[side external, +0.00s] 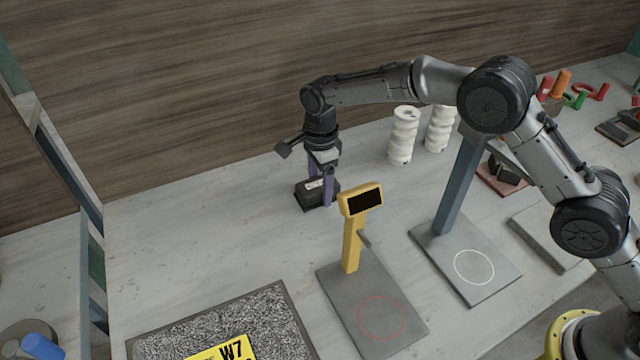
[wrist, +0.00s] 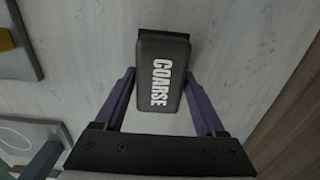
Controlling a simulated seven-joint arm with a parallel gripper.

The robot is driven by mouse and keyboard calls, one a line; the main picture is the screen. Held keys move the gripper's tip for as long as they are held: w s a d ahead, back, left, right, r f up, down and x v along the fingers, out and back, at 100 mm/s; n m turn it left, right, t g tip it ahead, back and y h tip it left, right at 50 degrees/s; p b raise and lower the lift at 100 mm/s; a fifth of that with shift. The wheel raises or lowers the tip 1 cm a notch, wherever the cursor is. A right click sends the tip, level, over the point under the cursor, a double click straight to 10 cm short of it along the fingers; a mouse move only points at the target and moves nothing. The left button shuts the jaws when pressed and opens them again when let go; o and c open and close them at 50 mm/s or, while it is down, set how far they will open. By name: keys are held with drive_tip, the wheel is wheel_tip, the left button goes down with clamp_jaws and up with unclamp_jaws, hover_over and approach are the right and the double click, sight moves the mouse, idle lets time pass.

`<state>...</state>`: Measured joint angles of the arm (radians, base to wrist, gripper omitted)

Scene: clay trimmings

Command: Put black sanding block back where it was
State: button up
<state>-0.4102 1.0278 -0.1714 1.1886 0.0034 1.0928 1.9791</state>
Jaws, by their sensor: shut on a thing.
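The black sanding block (wrist: 163,75), marked COARSE in white, sits between the two purple fingers of my gripper (wrist: 163,102) in the wrist view. In the side view the block (side external: 309,195) is at or just above the pale table, near the wall. My gripper (side external: 321,187) points down and is shut on it. I cannot tell whether the block's underside touches the table. Part of the block is hidden by a finger in the side view.
A yellow stand with a dark display (side external: 353,250) rises from a grey plate with a red circle, in front of the block. A blue-grey post (side external: 457,190) stands on a plate with a white circle. Two white ribbed columns (side external: 403,136) stand right. A speckled tray (side external: 270,300) lies in front. Table left of the block is clear.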

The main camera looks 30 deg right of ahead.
sight(320, 183)
drive_tip(key=o, duration=1.2)
drive_tip(key=shift+f, duration=0.1)
drive_tip(key=shift+c, duration=0.2)
wheel_tip(320, 183, up, 12)
drive_tip(key=shift+r, duration=0.2)
